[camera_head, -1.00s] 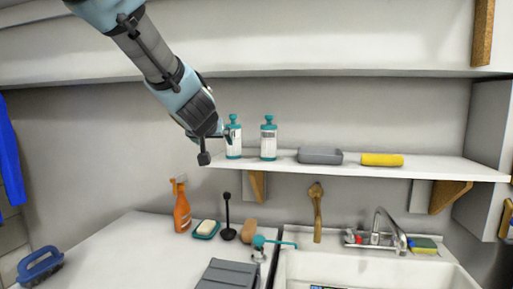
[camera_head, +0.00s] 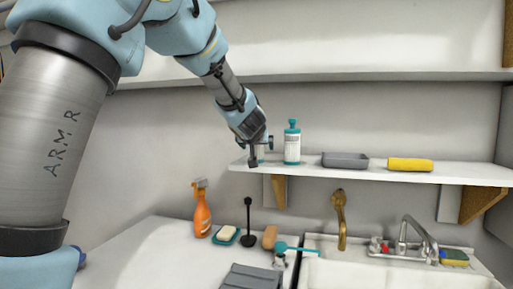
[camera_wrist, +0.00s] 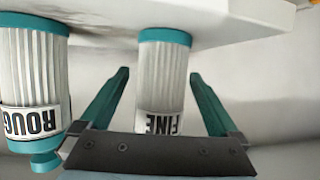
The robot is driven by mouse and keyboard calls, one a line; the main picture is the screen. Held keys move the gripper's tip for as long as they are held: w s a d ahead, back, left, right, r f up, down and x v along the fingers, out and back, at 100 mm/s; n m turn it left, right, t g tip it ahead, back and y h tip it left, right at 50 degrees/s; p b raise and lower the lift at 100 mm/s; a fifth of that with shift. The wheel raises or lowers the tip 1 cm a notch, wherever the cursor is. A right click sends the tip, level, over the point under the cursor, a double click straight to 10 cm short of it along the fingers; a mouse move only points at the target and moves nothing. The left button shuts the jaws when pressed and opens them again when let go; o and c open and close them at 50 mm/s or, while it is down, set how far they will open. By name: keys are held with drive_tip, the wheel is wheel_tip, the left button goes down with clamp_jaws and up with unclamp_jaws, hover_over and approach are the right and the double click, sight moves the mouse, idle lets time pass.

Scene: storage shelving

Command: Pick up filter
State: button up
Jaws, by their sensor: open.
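Two white ribbed filters with teal ends stand on the shelf. The one labelled ROUGH (camera_wrist: 32,70) is at the left of the wrist view, which shows the scene upside down; in the head view it is the right filter (camera_head: 292,148). The one labelled FINE (camera_wrist: 163,80) is in the middle of the wrist view and mostly hidden behind my gripper (camera_head: 261,152) in the head view. My gripper is open, its teal fingers (camera_wrist: 159,72) on either side of the FINE filter with a gap at each side. The FINE filter's cap is hidden by the gripper's body.
Below are an orange spray bottle (camera_head: 202,212), a soap dish (camera_head: 225,236), a black plunger-like tool (camera_head: 249,225) and a sink faucet (camera_head: 415,235).

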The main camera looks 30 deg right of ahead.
drive_tip(key=shift+w+d+f, duration=0.25)
drive_tip(key=shift+w+d, duration=0.1)
drive_tip(key=shift+w, duration=0.15)
clamp_jaws()
idle(0.5)
